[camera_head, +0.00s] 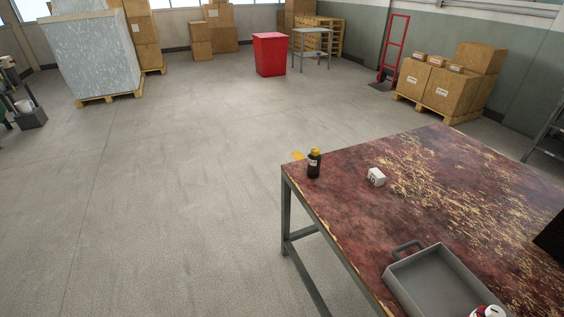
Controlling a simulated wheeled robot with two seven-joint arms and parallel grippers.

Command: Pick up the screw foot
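I cannot make out a screw foot for certain in the head view. A worn red-brown table (345,215) fills the lower right. On it stand a dark bottle (314,165) with a yellow cap near the far left corner and a small white block (376,177) with dark marks. A grey tray (425,256) with a handle lies nearer the front, its lower part cut off by the frame. Neither of my grippers is in view.
A red-and-white object (489,311) is partly cut off at the bottom edge. A dark object (552,240) is at the right edge. A small yellow patch (297,156) shows beyond the table corner. The floor (170,210) to the left is clear. A red bin (270,55) stands farther back.

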